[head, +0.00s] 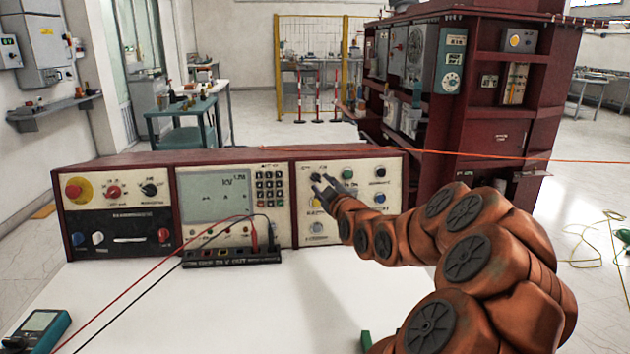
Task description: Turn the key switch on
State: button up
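The control console (230,158) stands on the white table, its cream front panels facing me. Its right panel (340,232) carries several small controls: a green button (348,173), a black knob (380,172), a blue button (380,198) and a round silver fitting (316,228). My gripper (318,185) is in front of the upper left of this panel, with its dark fingers apart and pointing at the panel. A small dark control at the fingertips is partly hidden. I cannot tell which control is the key switch, or whether the fingers touch anything.
A black terminal strip (232,257) with red and black leads lies before the console. A teal multimeter (38,330) is at the table's front left. The white table top (200,315) is mostly clear. A dark red cabinet (500,120) stands behind, and an orange cable crosses above the console.

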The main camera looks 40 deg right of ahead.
aim_at(316, 179)
jog(key=shift+p+x, duration=0.3)
jog(key=shift+x, duration=2.9)
jog(key=shift+c, duration=0.4)
grip_shut()
jog(key=shift+f, duration=0.1)
